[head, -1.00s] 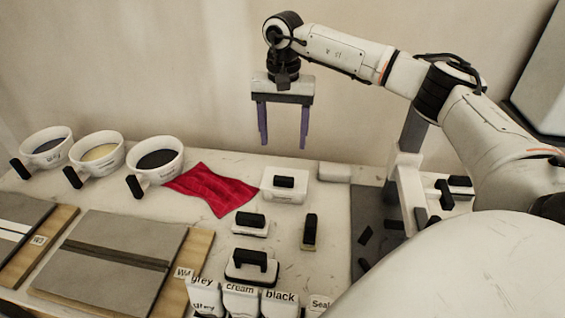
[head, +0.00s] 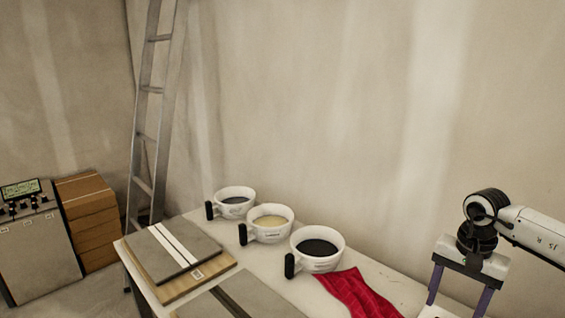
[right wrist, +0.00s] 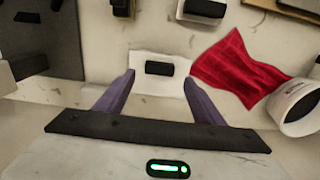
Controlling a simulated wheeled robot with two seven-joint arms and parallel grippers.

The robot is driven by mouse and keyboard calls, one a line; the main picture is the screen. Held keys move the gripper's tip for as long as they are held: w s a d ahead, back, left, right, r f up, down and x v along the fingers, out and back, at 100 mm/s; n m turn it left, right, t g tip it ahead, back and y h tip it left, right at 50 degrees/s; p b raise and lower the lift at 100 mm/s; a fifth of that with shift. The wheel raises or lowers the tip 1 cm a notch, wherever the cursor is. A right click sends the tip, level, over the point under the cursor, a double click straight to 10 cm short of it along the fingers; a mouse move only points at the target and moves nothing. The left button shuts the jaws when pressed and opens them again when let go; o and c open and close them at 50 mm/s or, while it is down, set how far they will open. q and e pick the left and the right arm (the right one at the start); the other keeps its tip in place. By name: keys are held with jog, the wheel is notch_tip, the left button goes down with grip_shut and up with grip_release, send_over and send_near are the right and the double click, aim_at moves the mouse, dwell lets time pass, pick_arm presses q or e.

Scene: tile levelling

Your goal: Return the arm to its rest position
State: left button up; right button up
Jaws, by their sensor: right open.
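My right gripper (head: 460,292) is at the lower right of the head view, raised over the back of the table, its purple fingers pointing down. In the right wrist view its two fingers (right wrist: 158,88) stand apart with nothing between them. Beyond the fingertips, a white block with a black handle (right wrist: 160,69) rests on the table, apart from the gripper. Most of the right arm is cut off by the head view's right edge. My left gripper is in neither current view.
Bowls of dark (head: 318,249), cream (head: 270,223) and grey (head: 235,201) material stand along the table's back edge. A red cloth (head: 357,296) lies beside them. Tile boards (head: 172,250) lie at the front left. A ladder (head: 150,110) leans behind, and brown boxes (head: 88,222) stand left.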

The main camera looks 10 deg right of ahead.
jog(key=shift+r, duration=0.25)
jog(key=shift+s+a+r+p, duration=0.1)
jog(key=shift+r+p, duration=0.2)
jog(key=shift+p, duration=0.05)
notch_tip(320, 180, up, 7)
notch_tip(320, 180, down, 6)
jog(key=shift+r+p, duration=0.1)
jog(key=shift+p, duration=0.25)
notch_tip(320, 180, down, 2)
jog(key=shift+f+b, duration=0.1)
jog(key=shift+b, duration=0.7)
jog(key=shift+w+d+r+p, duration=0.4)
jog(key=shift+w+d+r, duration=0.4)
jog(key=shift+d, duration=0.15)
jog(key=shift+w+d+r+p, duration=0.4)
jog(key=shift+w+d+r, duration=0.4)
jog(key=shift+d, duration=0.1)
